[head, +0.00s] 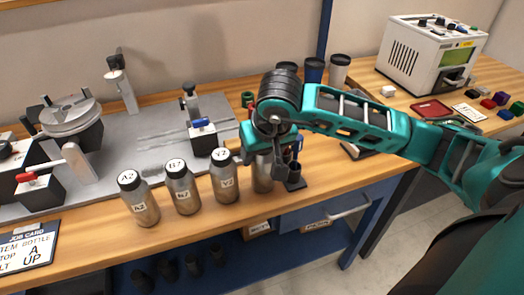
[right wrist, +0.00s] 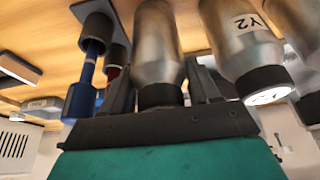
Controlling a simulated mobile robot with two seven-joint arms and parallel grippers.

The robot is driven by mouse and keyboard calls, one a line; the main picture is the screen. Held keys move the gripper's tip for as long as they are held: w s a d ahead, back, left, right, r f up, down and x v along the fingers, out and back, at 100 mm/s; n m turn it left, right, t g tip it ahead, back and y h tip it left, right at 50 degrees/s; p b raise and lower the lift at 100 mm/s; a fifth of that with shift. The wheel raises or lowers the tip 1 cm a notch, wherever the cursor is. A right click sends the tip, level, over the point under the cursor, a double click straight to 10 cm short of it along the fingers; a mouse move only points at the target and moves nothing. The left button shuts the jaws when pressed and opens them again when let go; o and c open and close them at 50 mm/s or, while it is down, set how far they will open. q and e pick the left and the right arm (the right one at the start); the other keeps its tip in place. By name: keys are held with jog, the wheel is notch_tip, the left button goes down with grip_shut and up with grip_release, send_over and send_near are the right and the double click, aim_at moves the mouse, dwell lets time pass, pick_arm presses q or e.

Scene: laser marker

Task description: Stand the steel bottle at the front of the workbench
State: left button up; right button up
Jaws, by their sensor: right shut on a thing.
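My right gripper (head: 262,150) is shut on a steel bottle (head: 263,175), the rightmost in a row along the front edge of the workbench (head: 100,250). That bottle is upright, its top hidden by the gripper. I cannot tell whether its base touches the wood. In the right wrist view the gripper (right wrist: 160,75) has a finger on each side of the bottle (right wrist: 158,40). To its left stand the bottles Y2 (head: 225,178), B7 (head: 183,190) and A2 (head: 139,200), upright with white labelled caps. The Y2 bottle (right wrist: 240,40) is close beside the held one. My left gripper is not in view.
A black tool holder (head: 295,182) with a blue-handled tool (right wrist: 85,90) stands just right of the held bottle. A job card (head: 28,248) lies at the front left. A grey fixture plate (head: 150,150) lies behind the bottles. Dark cups (head: 314,70) stand at the back.

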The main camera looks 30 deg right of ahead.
jog(key=o, duration=1.1)
jog(key=shift+o, duration=0.2)
jog(key=shift+r+p, duration=0.25)
jog(key=shift+p, duration=0.15)
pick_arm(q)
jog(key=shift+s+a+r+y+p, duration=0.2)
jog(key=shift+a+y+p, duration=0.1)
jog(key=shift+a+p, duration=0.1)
pick_arm(e)
jog(key=v, duration=1.1)
jog(key=shift+s+r, duration=0.3)
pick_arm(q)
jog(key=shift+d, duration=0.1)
pick_arm(e)
jog(key=shift+a, duration=0.1)
